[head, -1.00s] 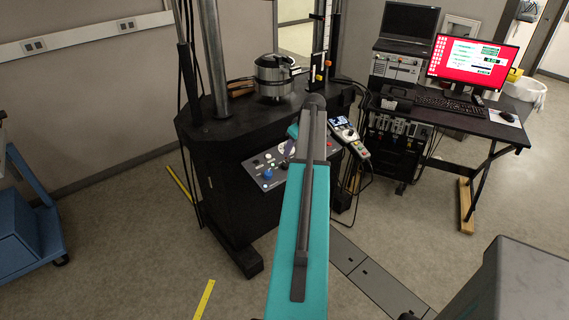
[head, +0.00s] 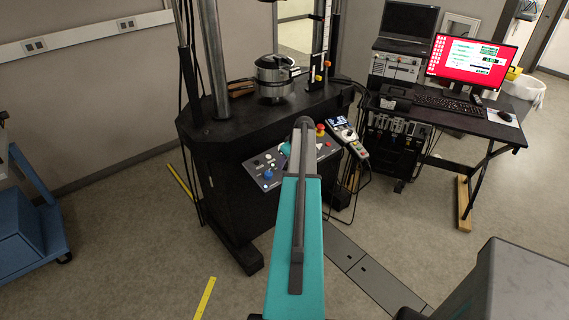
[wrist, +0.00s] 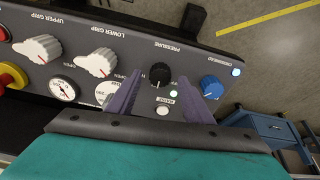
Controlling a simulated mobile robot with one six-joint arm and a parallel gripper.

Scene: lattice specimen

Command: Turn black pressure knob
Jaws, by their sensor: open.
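The black pressure knob (wrist: 160,75) is on the grey control panel (wrist: 217,61), below the PRESSURE label in the wrist view, where the lettering is upside down. My gripper (wrist: 160,77) is open. Its two purple fingers flank the knob in the picture, one to its left and one to its right, with gaps beside it. I cannot tell whether the fingertips reach down around the knob or are still above it. In the head view the panel (head: 262,185) is on the front of the black machine, and my arm covers part of it.
A blue crosshead knob (wrist: 211,87) is just right of my right finger. White grip knobs (wrist: 95,63) and a red emergency button with yellow base (wrist: 10,78) lie left. A grey handheld controller (head: 348,137) hangs beside the panel. A desk (head: 470,122) with a monitor stands right.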

